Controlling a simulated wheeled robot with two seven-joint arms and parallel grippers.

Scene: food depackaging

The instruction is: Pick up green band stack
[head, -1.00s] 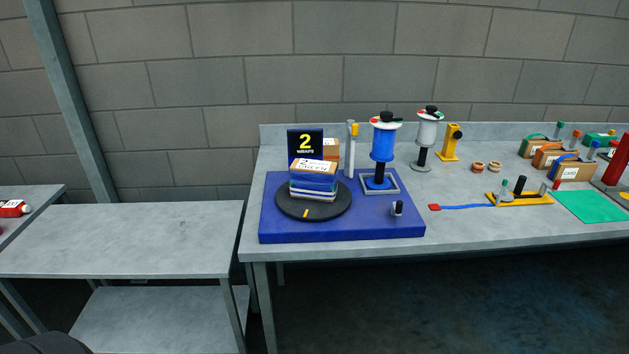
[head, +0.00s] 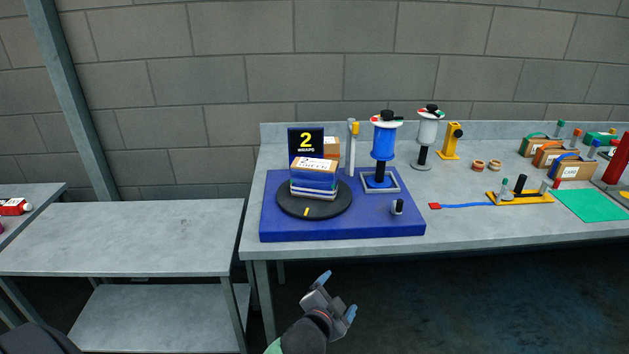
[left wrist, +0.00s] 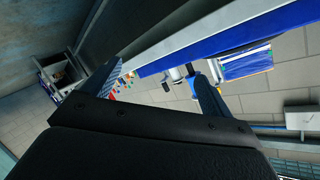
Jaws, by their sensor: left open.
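A brown stack with a green band (head: 530,149) sits at the back of a row of banded stacks on the right side of the long bench. Stacks with an orange band (head: 548,157) and a blue band (head: 568,171) stand in front of it, partly overlapping it. My left gripper (head: 337,297) is in front of and below the bench edge, far left of the green band stack. Its fingers are apart with nothing between them, also in the left wrist view (left wrist: 153,70). My right gripper is out of view.
The bench (head: 350,247) carries a blue base (head: 400,230) with a dark turntable (head: 287,208) and a wrapped stack (head: 313,184). Spools, a yellow fixture (head: 540,199) and a green mat (head: 590,206) stand to the right. A lower table (head: 120,235) at left is bare.

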